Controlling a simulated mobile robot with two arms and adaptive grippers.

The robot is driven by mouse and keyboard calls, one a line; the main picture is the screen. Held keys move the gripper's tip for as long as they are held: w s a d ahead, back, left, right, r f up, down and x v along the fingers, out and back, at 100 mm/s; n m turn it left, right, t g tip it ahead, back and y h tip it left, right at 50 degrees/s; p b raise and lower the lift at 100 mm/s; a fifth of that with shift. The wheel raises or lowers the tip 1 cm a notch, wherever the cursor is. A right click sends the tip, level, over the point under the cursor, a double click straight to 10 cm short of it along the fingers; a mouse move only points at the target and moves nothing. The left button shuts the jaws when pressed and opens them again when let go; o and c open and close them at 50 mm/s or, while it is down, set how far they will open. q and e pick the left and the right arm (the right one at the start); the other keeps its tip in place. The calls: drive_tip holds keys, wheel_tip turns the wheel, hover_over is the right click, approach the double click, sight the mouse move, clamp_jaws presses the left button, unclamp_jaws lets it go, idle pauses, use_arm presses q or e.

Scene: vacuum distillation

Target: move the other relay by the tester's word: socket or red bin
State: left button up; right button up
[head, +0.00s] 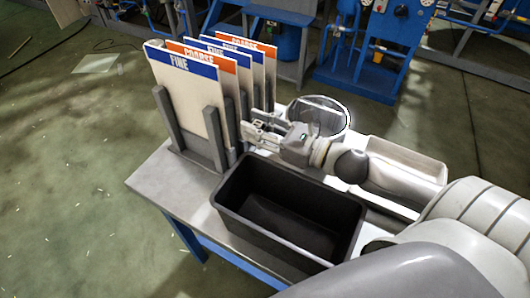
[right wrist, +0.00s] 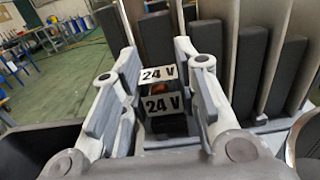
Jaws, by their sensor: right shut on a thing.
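My right gripper (head: 254,131) is beside the rack of upright boards in the head view, above the table behind the black bin. In the right wrist view, its fingers (right wrist: 157,62) are shut on a dark relay block (right wrist: 164,106) with white "24 V" labels and a small orange-brown part between them. In the head view I cannot make out the relay at the gripper. I see no tester, socket or red bin in either view. My left gripper is not in view.
An empty black bin (head: 228,190) stands on the grey table (head: 160,187). The rack (head: 211,126) holds several FINE and COARSE boards (head: 183,88). A round clear-walled vessel (head: 333,106) and a pale tray (head: 425,160) stand behind my right arm.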

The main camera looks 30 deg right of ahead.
wheel_tip(320, 180, down, 5)
wheel_tip(320, 180, down, 4)
drive_tip(key=shift+w+f+b, duration=0.1)
drive_tip(key=shift+b, duration=0.2)
wheel_tip(320, 180, down, 2)
drive_tip(key=shift+f, duration=0.6)
drive_tip(key=shift+f+b, duration=0.25)
drive_tip(key=shift+b, duration=0.05)
drive_tip(key=o, duration=1.1)
drive_tip(key=shift+r, duration=0.1)
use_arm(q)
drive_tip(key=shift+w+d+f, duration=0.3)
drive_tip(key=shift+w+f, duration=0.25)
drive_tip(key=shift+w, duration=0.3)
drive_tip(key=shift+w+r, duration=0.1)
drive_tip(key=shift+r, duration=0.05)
use_arm(e)
drive_tip(key=shift+r, duration=0.15)
